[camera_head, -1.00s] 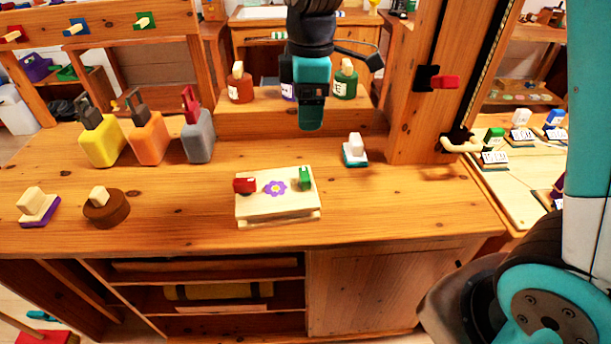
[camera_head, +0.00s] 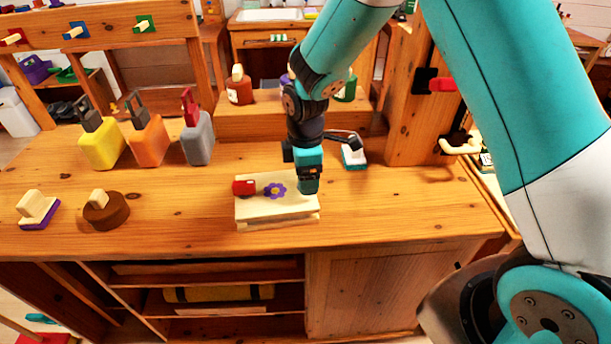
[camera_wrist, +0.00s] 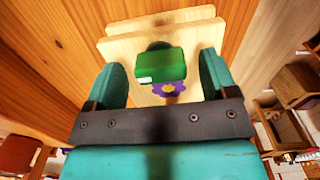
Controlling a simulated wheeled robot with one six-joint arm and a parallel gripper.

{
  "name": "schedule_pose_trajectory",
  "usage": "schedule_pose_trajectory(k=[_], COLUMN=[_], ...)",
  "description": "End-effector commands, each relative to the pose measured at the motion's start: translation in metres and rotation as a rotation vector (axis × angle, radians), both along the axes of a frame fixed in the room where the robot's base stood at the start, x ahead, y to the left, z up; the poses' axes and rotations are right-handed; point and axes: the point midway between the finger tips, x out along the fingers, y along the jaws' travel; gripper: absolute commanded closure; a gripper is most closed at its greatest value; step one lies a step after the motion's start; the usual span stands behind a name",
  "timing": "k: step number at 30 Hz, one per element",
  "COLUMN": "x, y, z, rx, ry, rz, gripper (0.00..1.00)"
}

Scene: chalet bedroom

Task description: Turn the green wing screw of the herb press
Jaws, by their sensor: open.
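The herb press (camera_head: 277,210) is a pale wooden block of two boards with a purple flower, lying on the wooden bench. Its red wing screw (camera_head: 244,187) shows at the left end of the top board. The green wing screw (camera_wrist: 159,66) shows in the wrist view, standing between the two fingers; in the head view my gripper hides it. My gripper (camera_head: 309,190) is over the right end of the press, pointing down. In the wrist view its fingers (camera_wrist: 168,82) are apart on either side of the green screw, with gaps visible on both sides.
Yellow (camera_head: 101,146), orange (camera_head: 148,142) and grey (camera_head: 197,146) bottles stand at the back left. A round brown block (camera_head: 106,212) and a stamp (camera_head: 37,207) lie at the left. The bench right of the press is clear.

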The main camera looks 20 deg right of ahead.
Motion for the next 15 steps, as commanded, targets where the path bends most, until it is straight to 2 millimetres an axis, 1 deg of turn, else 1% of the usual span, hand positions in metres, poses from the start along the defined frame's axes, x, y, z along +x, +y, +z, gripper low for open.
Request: schedule_pose_trajectory(k=[1, 4, 13, 14, 15], x=[-0.0004, 0.0, 0.0, 0.0, 0.0], y=[-0.0001, 0.0, 0.0001, 0.0001, 0.0001], z=[-0.0053, -0.0108, -0.013, -0.013, -0.0129], rx=[0.0, 0.0, 0.0, 0.0, 0.0], ry=[0.003, 0.0, 0.0, 0.0, 0.0], rz=[0.0, 0.0, 0.0, 0.0, 0.0], gripper=[0.21, 0.21, 0.21, 0.26, 0.35])
